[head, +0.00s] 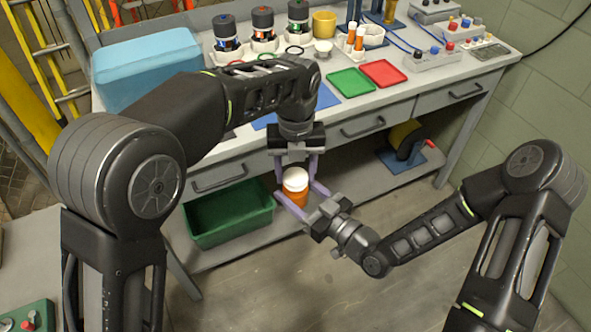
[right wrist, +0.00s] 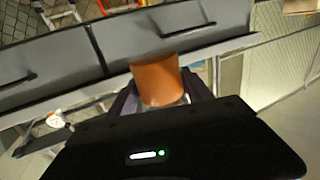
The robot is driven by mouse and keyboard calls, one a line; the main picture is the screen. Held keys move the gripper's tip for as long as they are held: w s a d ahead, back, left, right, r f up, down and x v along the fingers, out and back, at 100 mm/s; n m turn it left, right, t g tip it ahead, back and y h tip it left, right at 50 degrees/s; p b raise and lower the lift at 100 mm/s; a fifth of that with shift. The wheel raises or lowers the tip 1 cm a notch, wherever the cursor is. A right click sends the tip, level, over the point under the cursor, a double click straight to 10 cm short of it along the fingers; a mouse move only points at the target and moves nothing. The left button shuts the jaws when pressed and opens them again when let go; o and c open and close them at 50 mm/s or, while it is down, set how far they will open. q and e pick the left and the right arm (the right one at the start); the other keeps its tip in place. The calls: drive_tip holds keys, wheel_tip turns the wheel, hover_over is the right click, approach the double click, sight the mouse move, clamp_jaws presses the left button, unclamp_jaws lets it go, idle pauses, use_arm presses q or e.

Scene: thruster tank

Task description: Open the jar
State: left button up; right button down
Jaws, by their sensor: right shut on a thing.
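An orange jar (head: 295,196) with a white lid (head: 296,176) is held in the air in front of the workbench, lid up. My right gripper (head: 304,198) is shut on the jar's orange body from the lower right. In the right wrist view the orange body (right wrist: 158,80) stands between my right fingers; its lid cannot be made out there. My left gripper (head: 296,173) points down from above, its two purple fingers on either side of the lid. Whether they touch the lid cannot be told.
The workbench (head: 225,165) behind holds a blue box (head: 145,68), a green tray (head: 350,82), a red tray (head: 384,73), dark jars and electrical boxes. A green bin (head: 228,214) stands on the lower shelf. The floor at front is clear.

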use_arm(q)
drive_tip(key=c, duration=1)
drive_tip(key=n, duration=1.4)
drive_tip(key=shift+n, duration=0.4)
drive_tip(key=n, duration=0.5)
drive_tip(key=shift+r, duration=0.1)
drive_tip(key=n, duration=0.2)
drive_tip(key=shift+n, duration=0.4)
drive_tip(key=n, duration=1.8)
drive_tip(key=shift+n, duration=0.3)
drive_tip(key=n, duration=0.5)
drive_tip(key=shift+n, duration=0.3)
drive_tip(key=n, duration=0.7)
drive_tip(key=shift+r, duration=0.1)
